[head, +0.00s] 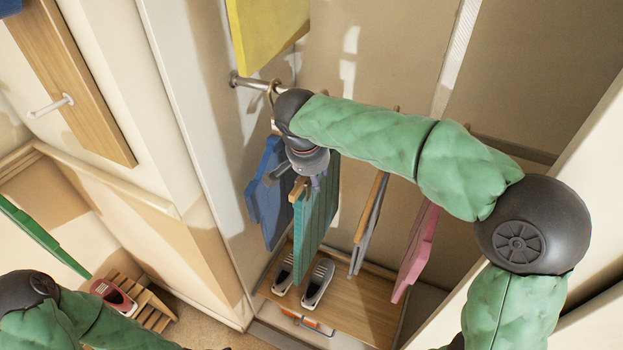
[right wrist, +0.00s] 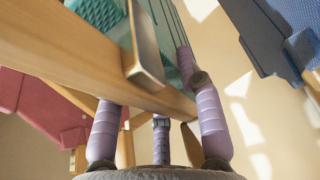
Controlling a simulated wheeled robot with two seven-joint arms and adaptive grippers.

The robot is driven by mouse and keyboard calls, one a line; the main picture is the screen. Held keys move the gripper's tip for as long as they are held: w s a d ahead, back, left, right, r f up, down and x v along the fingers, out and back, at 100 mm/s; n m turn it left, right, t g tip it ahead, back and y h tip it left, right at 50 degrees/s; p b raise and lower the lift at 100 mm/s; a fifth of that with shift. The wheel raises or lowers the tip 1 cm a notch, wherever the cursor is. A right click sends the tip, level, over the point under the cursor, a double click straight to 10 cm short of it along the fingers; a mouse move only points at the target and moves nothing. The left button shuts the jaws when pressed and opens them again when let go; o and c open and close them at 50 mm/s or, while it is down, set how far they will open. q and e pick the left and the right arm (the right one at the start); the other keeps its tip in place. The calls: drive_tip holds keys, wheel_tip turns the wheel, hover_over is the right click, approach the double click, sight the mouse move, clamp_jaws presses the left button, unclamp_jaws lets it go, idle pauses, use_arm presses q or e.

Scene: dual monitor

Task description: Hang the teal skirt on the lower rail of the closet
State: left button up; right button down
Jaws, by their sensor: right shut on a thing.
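The teal skirt (head: 318,222) hangs from a wooden hanger inside the closet, between a blue garment (head: 267,190) and a grey one. My right gripper (head: 308,184) is at the top of the skirt. In the right wrist view its purple fingers (right wrist: 155,100) are shut around the wooden hanger (right wrist: 85,52), with teal cloth (right wrist: 185,62) beyond. The lower rail (head: 252,84) shows at its left end and passes behind my right arm. My arm hides the top of the hanger, so I cannot tell whether it touches the rail. My left gripper is out of view.
A grey garment (head: 366,232) and a pink garment (head: 414,255) hang to the right of the skirt. A yellow garment (head: 262,32) hangs higher up. Shoes (head: 318,282) stand on the closet floor (head: 365,308). A red shoe (head: 113,298) sits on a slatted rack at lower left.

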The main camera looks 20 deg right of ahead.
drive_tip(key=shift+w+d+f+b, duration=0.1)
drive_tip(key=shift+w+d+f, duration=0.25)
drive_tip(key=shift+w+d, duration=0.25)
drive_tip(key=shift+w+d+f+b, duration=0.1)
drive_tip(key=shift+w+d+f, duration=0.2)
drive_tip(key=shift+w+d, duration=0.25)
drive_tip(key=shift+w+d+f+b, duration=0.1)
drive_tip(key=shift+w+d+f, duration=0.3)
drive_tip(key=shift+d, duration=0.3)
drive_tip(key=c, duration=0.7)
unclamp_jaws()
drive_tip(key=shift+c, duration=0.2)
drive_tip(key=v, duration=1.2)
